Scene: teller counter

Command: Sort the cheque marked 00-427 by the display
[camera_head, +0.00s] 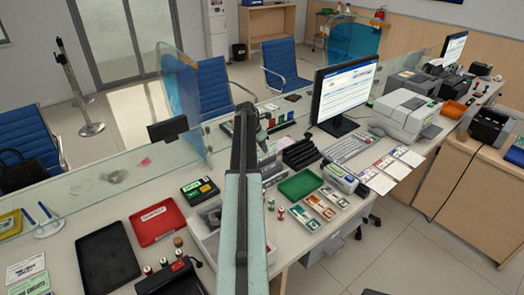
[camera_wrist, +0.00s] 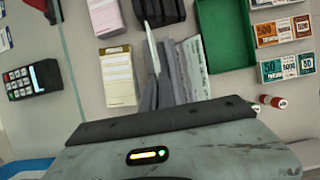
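The display (camera_head: 343,92) stands on the counter at right of centre in the head view, its screen text too small to read. In the wrist view my gripper (camera_wrist: 163,60) points at the counter between a cream pad and the green tray. A pale greenish slip (camera_wrist: 195,65), perhaps a cheque, lies beside its fingers, partly covered. A thin white edge (camera_wrist: 152,50) shows at the fingers; I cannot tell whether it is held. No number 00-427 is legible. In the head view my arm hides the gripper's surroundings.
A green tray (camera_head: 300,184), a red tray (camera_head: 156,221) and a black tray (camera_head: 107,260) sit on the counter. Banknote bundles (camera_head: 319,206) and stamps (camera_head: 280,213) stand near the green tray. A keyboard (camera_head: 346,149) lies before the display. Glass screens (camera_head: 110,185) line the counter.

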